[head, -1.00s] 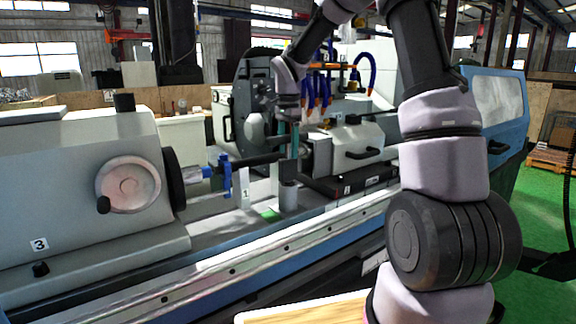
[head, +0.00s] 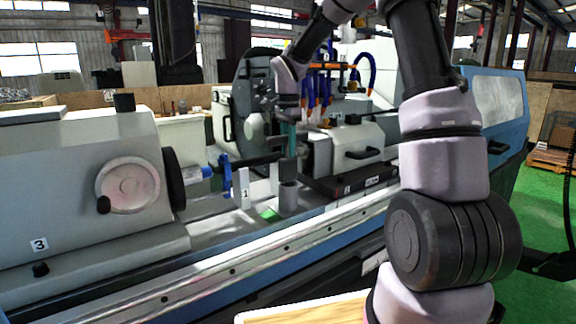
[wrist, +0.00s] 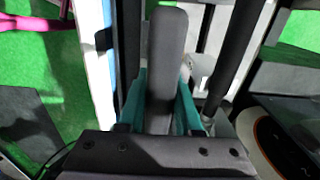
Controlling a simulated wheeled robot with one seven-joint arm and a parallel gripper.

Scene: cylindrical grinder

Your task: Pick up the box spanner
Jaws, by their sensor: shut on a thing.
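My gripper (head: 288,148) hangs down over the machine bed, its teal fingers shut on a dark grey bar that I take to be the box spanner (head: 288,168). In the wrist view the bar (wrist: 167,65) runs lengthwise between the teal fingers (wrist: 165,105) and reaches beyond them with a rounded end. In the head view its lower end is just above or in a grey cylinder (head: 288,198) standing on the bed; I cannot tell whether they touch.
A white block labelled 1 (head: 243,187) and a blue bracket (head: 226,177) stand just left of the cylinder. The headstock with its handwheel (head: 132,189) is at left, a grey housing (head: 352,142) at right. Blue hoses (head: 310,90) hang behind my gripper.

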